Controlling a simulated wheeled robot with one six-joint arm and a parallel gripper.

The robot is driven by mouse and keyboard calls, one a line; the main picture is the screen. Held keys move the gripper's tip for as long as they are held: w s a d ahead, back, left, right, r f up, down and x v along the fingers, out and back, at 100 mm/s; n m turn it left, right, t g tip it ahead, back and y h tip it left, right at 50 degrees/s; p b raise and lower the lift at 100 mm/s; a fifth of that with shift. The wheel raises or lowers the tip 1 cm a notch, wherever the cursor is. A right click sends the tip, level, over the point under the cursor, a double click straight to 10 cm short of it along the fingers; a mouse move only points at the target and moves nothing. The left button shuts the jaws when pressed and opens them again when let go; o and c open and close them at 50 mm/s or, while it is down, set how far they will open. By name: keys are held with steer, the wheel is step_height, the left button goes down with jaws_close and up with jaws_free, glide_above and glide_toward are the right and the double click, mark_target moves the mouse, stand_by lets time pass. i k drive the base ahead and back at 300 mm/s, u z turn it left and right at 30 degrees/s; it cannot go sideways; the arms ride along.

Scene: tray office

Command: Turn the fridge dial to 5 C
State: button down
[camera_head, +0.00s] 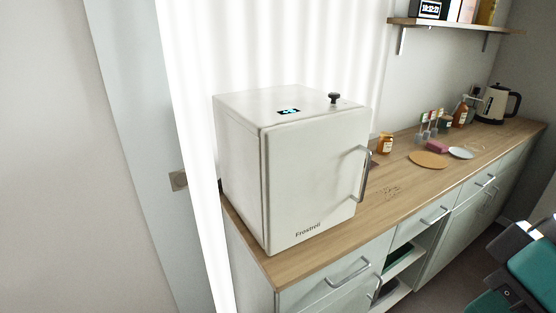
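A small white fridge (312,181) stands on the left end of the wooden counter, with its door shut and a metal handle (363,173) on the door's right side. A dark dial knob (334,98) sits on top near the right front. A small lit display (289,111) is on the top near the front edge, to the left of the dial; its digits are too small to read surely. My gripper is not in view.
The wooden counter (400,191) runs back to the right with a jar (384,143), a round board (428,159), a plate (461,153) and a kettle (496,103). A shelf (450,25) hangs above. A teal chair (538,257) is at lower right.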

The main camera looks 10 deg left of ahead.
mark_target(334, 96)
steer(key=u, duration=2.25)
steer(key=i, duration=0.85)
steer(key=z, duration=1.55)
